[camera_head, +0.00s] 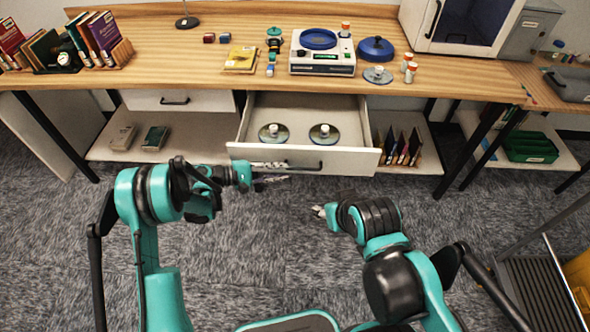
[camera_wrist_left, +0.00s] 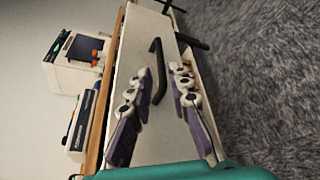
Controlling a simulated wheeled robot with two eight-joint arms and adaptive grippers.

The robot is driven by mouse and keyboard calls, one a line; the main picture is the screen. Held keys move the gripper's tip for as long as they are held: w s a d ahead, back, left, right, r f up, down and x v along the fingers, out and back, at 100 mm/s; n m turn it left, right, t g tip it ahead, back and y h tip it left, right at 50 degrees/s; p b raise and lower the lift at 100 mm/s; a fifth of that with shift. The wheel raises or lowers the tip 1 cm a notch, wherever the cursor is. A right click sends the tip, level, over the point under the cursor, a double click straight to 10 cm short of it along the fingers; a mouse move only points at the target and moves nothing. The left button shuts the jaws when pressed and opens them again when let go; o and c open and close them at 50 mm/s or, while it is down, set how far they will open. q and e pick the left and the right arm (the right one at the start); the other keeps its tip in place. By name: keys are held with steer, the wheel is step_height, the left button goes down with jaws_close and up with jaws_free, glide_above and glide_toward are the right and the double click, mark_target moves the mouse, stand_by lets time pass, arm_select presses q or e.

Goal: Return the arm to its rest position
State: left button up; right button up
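My left arm comes in from the left in the head view. Its gripper (camera_head: 286,172) is in front of the open drawer's (camera_head: 245,155) white front panel, near the dark bar handle (camera_head: 307,168). In the left wrist view the gripper's (camera_wrist_left: 160,76) two fingers are apart with nothing clasped. The handle (camera_wrist_left: 153,48) shows just past the fingertips; whether they touch it I cannot tell. My right gripper (camera_head: 319,211) is lower, over the carpet, pointing left; its fingers are too small to judge.
The wooden bench (camera_head: 240,22) holds a white device (camera_head: 322,55), books and small bottles. The drawer sticks out with two round discs (camera_head: 273,133) (camera_head: 324,133) inside. Lower shelves (camera_head: 184,151) flank it. Open grey carpet (camera_head: 250,240) lies in front.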

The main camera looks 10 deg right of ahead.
arm_select(q)
steer(key=shift+v, duration=1.25)
steer(key=s+a+r+m+t+y, duration=0.1)
steer(key=s+a+r+y, duration=0.25)
steer(key=r, duration=0.25)
steer(key=s+a+r+m+t+y, duration=0.1)
steer(key=s+a+r+t+y, duration=0.1)
steer(key=a+r+y, duration=0.3)
steer(key=s+a+r+m+t+y, duration=0.3)
steer(key=s+a+m+y, duration=0.2)
steer(key=s+a, duration=1.1)
steer(key=s+y, duration=0.2)
steer(key=s, duration=0.1)
steer(key=shift+s+r, duration=0.25)
steer(key=shift+w, duration=0.1)
